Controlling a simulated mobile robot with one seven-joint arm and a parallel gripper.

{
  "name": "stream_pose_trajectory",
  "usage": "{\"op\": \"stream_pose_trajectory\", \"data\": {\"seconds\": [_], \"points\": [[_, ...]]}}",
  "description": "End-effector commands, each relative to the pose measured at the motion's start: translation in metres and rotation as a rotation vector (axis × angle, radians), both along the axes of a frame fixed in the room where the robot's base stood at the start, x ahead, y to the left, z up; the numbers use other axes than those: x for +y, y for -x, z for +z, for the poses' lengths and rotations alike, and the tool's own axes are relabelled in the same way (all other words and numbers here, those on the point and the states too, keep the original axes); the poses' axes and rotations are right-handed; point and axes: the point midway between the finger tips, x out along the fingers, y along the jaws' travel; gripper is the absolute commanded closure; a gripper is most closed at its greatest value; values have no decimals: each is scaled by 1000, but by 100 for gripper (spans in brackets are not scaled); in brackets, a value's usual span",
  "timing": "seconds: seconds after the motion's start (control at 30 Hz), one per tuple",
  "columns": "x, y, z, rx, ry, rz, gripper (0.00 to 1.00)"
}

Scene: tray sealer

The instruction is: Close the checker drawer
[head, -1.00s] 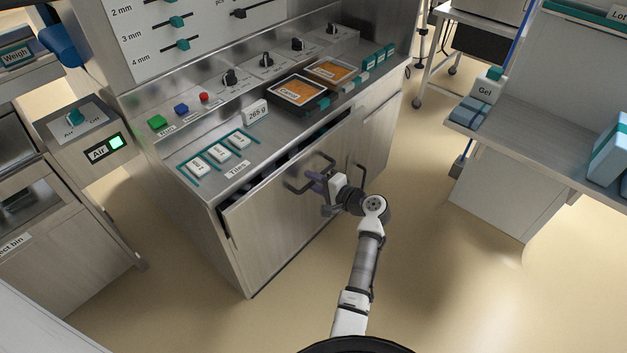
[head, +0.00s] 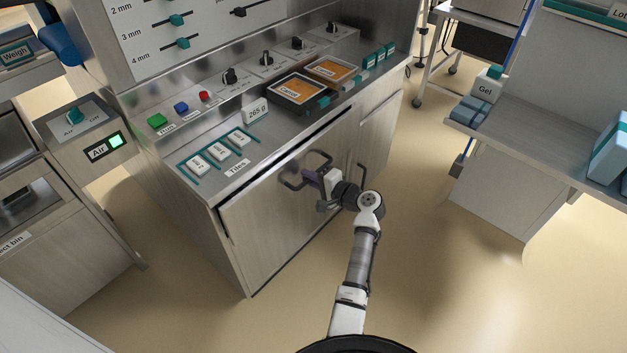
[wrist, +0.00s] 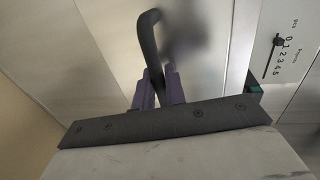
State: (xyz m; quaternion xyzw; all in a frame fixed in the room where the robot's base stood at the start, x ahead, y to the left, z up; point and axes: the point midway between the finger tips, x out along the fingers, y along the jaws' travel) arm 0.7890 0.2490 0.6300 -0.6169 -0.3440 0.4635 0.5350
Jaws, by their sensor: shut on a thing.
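The checker drawer (head: 262,222) is the wide brushed-metal front under the counter in the head view. Only a thin dark gap shows along its top edge, so it stands shut or nearly shut; I cannot tell if it is fully flush. My gripper (head: 314,177) is shut on this handle. In the wrist view the purple fingers (wrist: 158,90) close around the lower part of the dark handle (wrist: 149,45). The fingers partly hide the handle, and the drawer's inside is hidden.
A second handle (head: 361,176) is on the front just right of my gripper. The floor in front is clear. A side bench (head: 540,140) stands at the right.

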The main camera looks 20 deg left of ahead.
Motion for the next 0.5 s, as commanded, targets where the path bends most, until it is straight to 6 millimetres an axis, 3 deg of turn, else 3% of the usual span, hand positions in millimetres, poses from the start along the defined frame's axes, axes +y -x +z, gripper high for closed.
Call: {"op": "stream_pose_trajectory", "data": {"seconds": [0.13, 0.43, 0.47, 0.5], "points": [[24, -8, 0, -3, -2, 1, 100], [28, -10, 1, -3, -2, -1, 100], [28, -10, 2, -3, -1, -1, 84], [28, -10, 2, -3, -1, -1, 78]]}}
